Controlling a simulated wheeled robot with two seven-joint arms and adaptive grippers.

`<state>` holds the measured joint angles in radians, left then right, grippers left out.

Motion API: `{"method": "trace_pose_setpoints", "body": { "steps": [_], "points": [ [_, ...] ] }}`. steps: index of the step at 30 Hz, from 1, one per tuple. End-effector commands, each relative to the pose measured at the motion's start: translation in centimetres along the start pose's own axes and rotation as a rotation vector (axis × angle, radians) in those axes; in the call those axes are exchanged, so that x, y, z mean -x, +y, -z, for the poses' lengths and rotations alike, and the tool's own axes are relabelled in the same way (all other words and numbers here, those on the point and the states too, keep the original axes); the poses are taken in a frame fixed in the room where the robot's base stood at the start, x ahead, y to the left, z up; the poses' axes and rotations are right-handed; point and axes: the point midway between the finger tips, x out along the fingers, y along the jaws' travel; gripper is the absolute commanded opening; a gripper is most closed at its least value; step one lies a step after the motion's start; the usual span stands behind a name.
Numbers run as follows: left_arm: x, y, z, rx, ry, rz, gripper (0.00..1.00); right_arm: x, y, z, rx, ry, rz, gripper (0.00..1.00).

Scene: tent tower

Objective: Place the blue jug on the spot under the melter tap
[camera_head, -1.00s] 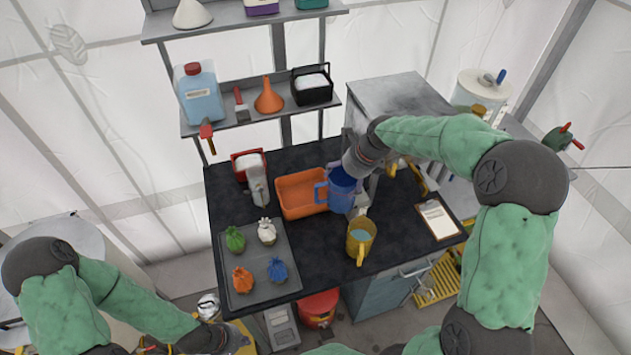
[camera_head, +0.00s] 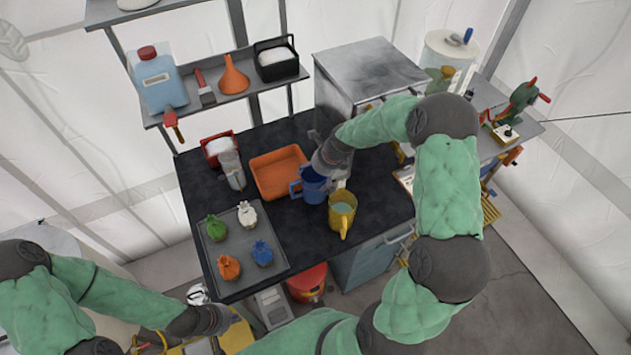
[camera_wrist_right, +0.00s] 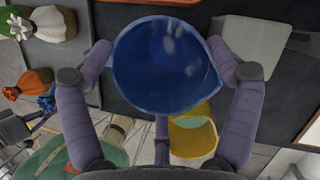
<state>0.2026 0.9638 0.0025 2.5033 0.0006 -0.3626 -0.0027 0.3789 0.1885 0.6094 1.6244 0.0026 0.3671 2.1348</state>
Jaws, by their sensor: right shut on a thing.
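The blue jug (camera_head: 314,187) is at the right end of the orange tray on the black table, its handle toward the left. My right gripper (camera_head: 325,172) is shut on it. In the right wrist view I look down into the round blue jug (camera_wrist_right: 165,65), with a finger on each side. I cannot tell whether its base touches the table. The grey melter (camera_head: 365,70) stands behind; its tap and the spot beneath are hidden by my right arm. My left gripper (camera_head: 228,318) is low at the front left, apart from the jug; its fingers are unclear.
A yellow jug (camera_head: 342,213) with pale liquid stands just front-right of the blue jug. The orange tray (camera_head: 277,172) lies to its left. A grey tray (camera_head: 217,268) with several coloured bags is front left. A shelf with a canister (camera_head: 160,82) stands behind.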

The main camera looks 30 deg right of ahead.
Motion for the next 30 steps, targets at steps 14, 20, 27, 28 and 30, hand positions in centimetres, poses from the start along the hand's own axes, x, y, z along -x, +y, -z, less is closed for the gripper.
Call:
{"method": "trace_pose_setpoints", "body": {
  "steps": [14, 20, 27, 28, 30],
  "points": [
    [-0.3, -0.1, 0.0, 0.000, 0.000, 0.000, 0.00, -3.8, 0.0, 1.5, 0.000, 0.000, 0.001, 0.37],
    [-0.3, -0.1, 0.0, 0.000, 0.000, 0.000, 0.00, -3.7, 0.0, 1.5, 0.000, 0.000, 0.001, 0.37],
    [-0.3, -0.1, 0.0, 0.000, 0.000, 0.000, 0.00, -3.9, 0.0, 1.6, 0.000, 0.000, 0.000, 1.00],
    [-0.3, -0.1, 0.0, 0.000, 0.000, 0.000, 0.00, -3.9, 0.0, 1.6, 0.000, 0.000, 0.000, 1.00],
    [-0.3, -0.1, 0.0, 0.000, 0.000, 0.000, 0.00, -3.9, 0.0, 1.6, 0.000, 0.000, 0.000, 1.00]
  ]
}}
